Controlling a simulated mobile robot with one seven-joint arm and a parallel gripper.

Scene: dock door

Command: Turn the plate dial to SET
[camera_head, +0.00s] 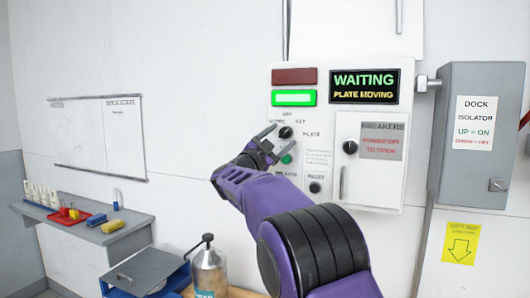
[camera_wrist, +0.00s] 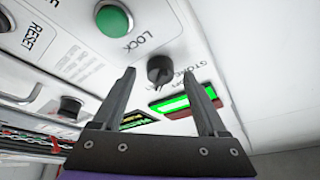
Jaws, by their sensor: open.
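The plate dial (camera_head: 285,132) is a black knob on the white control panel, under small lettering that seems to include SET, with PLATE to its right. Its pointer direction is too small to tell. In the wrist view the dial (camera_wrist: 160,70) appears between my fingertips, seemingly a little beyond them; contact cannot be told. My gripper (camera_head: 281,139) is open and empty in front of the panel, its two fingers reaching toward the dial. The gripper (camera_wrist: 159,74) also shows from the wrist. The display (camera_head: 364,86) reads WAITING, PLATE MOVING.
The green LOCK button (camera_wrist: 114,20) is close to the dial. A green lamp (camera_head: 294,98) is lit below a dark red lamp (camera_head: 294,76). The breakers door (camera_head: 368,165) and grey isolator box (camera_head: 478,135) stand to the right. A shelf (camera_head: 95,232) and metal bottle (camera_head: 209,271) are lower left.

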